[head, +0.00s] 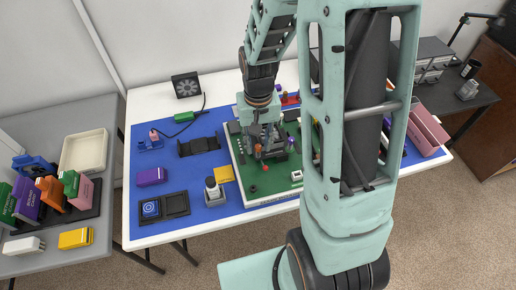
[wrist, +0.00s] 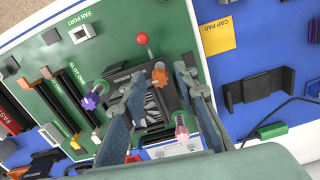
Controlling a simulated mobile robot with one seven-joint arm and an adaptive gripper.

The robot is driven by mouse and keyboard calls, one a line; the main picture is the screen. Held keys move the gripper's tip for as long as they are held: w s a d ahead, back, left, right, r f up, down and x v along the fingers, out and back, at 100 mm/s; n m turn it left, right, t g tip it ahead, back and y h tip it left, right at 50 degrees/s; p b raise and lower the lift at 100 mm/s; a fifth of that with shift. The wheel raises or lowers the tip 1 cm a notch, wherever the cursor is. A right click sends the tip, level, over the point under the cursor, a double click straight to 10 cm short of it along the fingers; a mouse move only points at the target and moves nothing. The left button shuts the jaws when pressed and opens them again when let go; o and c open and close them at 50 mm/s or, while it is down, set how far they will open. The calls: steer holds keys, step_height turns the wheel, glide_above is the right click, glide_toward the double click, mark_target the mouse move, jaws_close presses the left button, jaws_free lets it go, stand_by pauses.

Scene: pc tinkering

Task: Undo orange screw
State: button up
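The orange screw (wrist: 160,76) is a lobed knob on the dark socket frame (wrist: 150,100) on the green board (wrist: 120,40). In the wrist view it shows between the tips of my gripper (wrist: 160,73). The two fingers are apart, one on each side of it, with a visible gap; I cannot tell their height above it. A purple screw (wrist: 92,100) lies outside the left finger. A pink screw (wrist: 182,132) shows nearer the gripper's base. In the head view my gripper (head: 258,148) points down over the board, and the arm hides part of it.
A red-tipped lever (wrist: 142,38) stands beside the socket. A yellow pad (wrist: 217,35) and a black bracket (wrist: 255,89) lie on the blue mat (wrist: 280,60). A grey bottle (head: 213,192) stands left of the board. A fan (head: 186,85) is at the back.

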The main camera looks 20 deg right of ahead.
mark_target(258, 146)
steer(key=shift+r, duration=0.1)
step_height(258, 146, up, 6)
steer(key=p, duration=0.4)
steer(key=shift+p, duration=0.4)
